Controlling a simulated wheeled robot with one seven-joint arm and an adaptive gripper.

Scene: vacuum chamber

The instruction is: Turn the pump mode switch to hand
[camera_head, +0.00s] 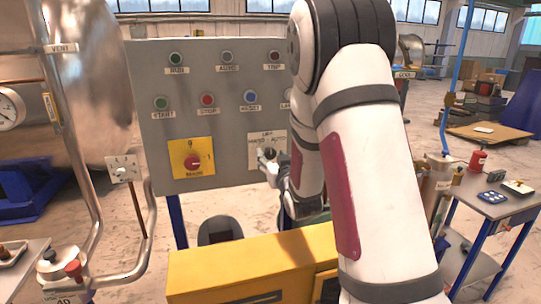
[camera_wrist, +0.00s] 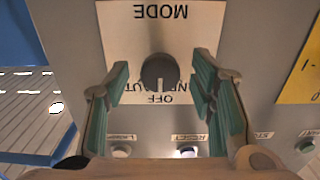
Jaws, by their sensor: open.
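The pump mode switch is a dark round knob (camera_wrist: 160,72) on a cream plate, seen upside down in the wrist view. The plate reads MODE and OFF, with AUTO partly visible and the HAND label mostly covered. A pale mark on the knob points toward OFF. My gripper (camera_wrist: 162,80) is open, its green-padded fingers on either side of the knob with gaps showing on both sides. In the head view the switch plate (camera_head: 257,142) is at the panel's lower right, and my gripper (camera_head: 269,156) is in front of it, hiding most of the knob.
The grey panel (camera_head: 220,110) carries a red switch on a yellow plate (camera_head: 191,160) left of the mode switch. A row of buttons, including a blue one (camera_head: 250,97), is above. A yellow cabinet (camera_head: 250,265) stands below. A cart (camera_head: 500,205) stands right.

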